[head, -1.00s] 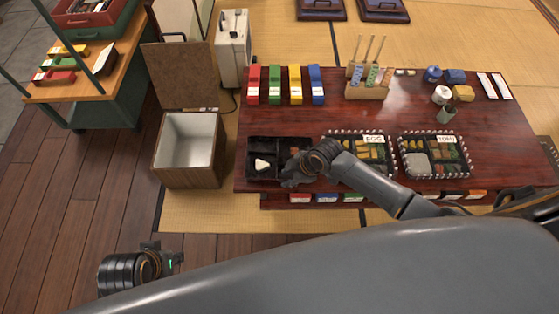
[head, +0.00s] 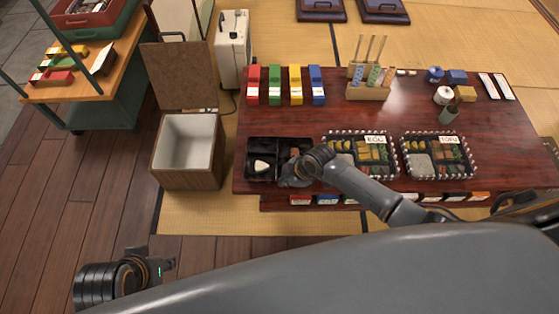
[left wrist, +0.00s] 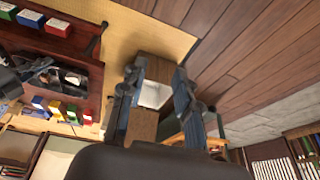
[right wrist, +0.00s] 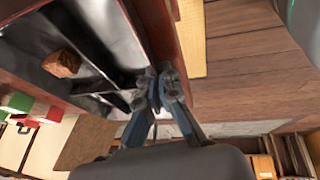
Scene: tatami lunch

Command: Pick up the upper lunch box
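A black divided lunch box (head: 281,144) lies at the left front of the red-brown table, with a white rice ball (head: 262,166) in its left compartment. I cannot tell whether another box lies under it. My right gripper (head: 290,174) is at the box's right front part and hides it there. In the right wrist view, its fingers (right wrist: 159,84) are close together at the wall of the lunch box (right wrist: 104,60), seemingly with the wall between them. A brown food piece (right wrist: 62,63) lies in a compartment. My left gripper (left wrist: 157,82) is open and empty, over the floor, away from the table.
Two filled lunch boxes stand to the right, one in the middle (head: 326,136) and one further right (head: 471,172). Red, green, yellow and blue holders (head: 295,84) stand behind. An open box with a white inside (head: 188,142) stands left of the table (head: 400,115).

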